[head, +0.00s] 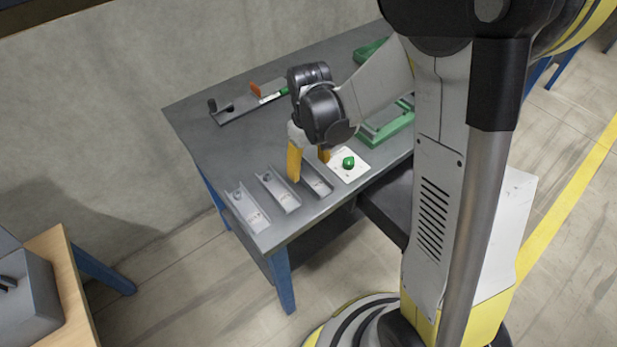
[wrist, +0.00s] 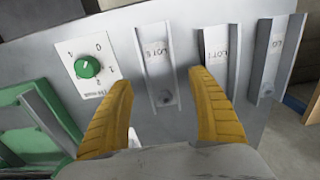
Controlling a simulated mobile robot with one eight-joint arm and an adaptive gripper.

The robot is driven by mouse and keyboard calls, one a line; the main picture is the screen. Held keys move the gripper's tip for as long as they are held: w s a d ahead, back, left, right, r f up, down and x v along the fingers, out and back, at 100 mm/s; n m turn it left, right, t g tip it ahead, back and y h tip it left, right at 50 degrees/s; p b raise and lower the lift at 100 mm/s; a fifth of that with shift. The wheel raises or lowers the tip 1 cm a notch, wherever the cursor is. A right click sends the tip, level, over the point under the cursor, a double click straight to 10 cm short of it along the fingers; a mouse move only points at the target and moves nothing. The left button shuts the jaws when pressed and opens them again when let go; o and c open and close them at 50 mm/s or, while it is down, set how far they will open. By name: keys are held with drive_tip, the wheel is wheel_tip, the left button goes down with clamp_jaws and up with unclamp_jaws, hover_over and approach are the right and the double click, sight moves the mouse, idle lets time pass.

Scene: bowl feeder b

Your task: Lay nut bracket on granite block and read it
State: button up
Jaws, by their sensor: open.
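Three grey metal channel pieces lie side by side at the table's near end. The one nearest the dial card (head: 317,181) reads LOT 6 in the wrist view (wrist: 157,55). The middle one (head: 280,192) seems to read LOT 1 there (wrist: 217,55). The outer one (head: 247,210) has a label only partly readable (wrist: 272,62). Each has a small round part near one end. I cannot tell which is the nut bracket. My gripper (head: 309,166) is open and empty above the LOT 6 channel, its yellow fingertips (wrist: 160,78) spread around it in view. I cannot identify a granite block.
A white dial card (head: 337,168) with a green knob (wrist: 87,67) lies beside the channels. A green tray or frame (head: 388,128) stands behind it. A long grey tool with orange and green parts (head: 240,108) lies at the back left. The table's middle left (head: 215,150) is clear.

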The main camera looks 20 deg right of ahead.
sight(309, 177)
wheel_tip(309, 177, down, 4)
drive_tip(key=shift+w+r+b, duration=0.1)
drive_tip(key=shift+r+b, duration=0.15)
drive_tip(key=shift+b, duration=0.35)
drive_tip(key=shift+r, duration=0.15)
drive_tip(key=c, duration=1.4)
